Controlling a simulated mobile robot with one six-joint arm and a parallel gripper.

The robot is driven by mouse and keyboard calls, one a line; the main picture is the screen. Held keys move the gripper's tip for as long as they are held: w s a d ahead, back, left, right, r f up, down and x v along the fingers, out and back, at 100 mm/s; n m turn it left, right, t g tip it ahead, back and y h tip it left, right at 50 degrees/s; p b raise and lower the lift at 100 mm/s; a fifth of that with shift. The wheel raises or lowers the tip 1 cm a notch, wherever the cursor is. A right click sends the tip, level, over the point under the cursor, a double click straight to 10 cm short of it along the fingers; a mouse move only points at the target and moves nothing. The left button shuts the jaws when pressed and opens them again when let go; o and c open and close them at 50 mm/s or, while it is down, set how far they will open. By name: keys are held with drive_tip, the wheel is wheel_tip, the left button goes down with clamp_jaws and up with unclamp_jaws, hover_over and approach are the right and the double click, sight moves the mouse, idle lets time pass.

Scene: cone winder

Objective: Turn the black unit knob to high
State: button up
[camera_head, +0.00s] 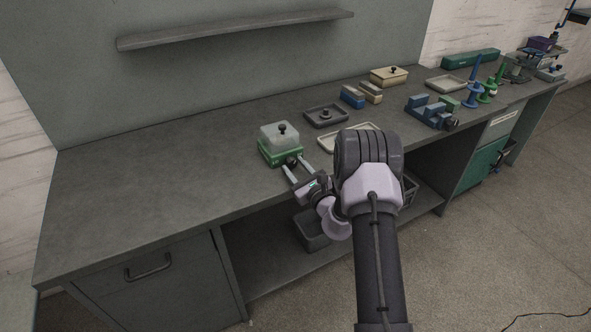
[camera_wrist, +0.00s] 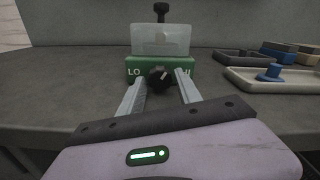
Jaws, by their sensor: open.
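The black unit knob (camera_wrist: 160,77) is on the front face of a green unit (camera_wrist: 134,66) with a clear cover (camera_wrist: 150,40). The letters LO show left of the knob, and partly hidden letters show on its right. A light pointer mark on the knob leans to the upper right. My gripper (camera_wrist: 160,90) is open, with one finger on each side of the knob in the wrist view; I cannot tell whether they touch it. In the head view the green unit (camera_head: 268,153) stands on the bench and my gripper (camera_head: 295,167) reaches its front.
A dark tray (camera_head: 310,123) and a pale tray (camera_head: 328,143) lie right of the unit. Blue blocks (camera_head: 350,98), a beige box (camera_head: 402,72) and a blue fixture (camera_head: 420,106) stand farther right. The grey bench (camera_head: 150,165) is clear on the left.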

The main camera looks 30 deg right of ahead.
clamp_jaws()
drive_tip(key=shift+m, duration=0.3)
drive_tip(key=shift+r+m+p, duration=0.1)
drive_tip(key=shift+m+p, duration=0.8)
drive_tip(key=shift+m, duration=0.3)
drive_tip(key=shift+m+p, duration=0.6)
drive_tip(key=shift+m, duration=0.8)
unclamp_jaws()
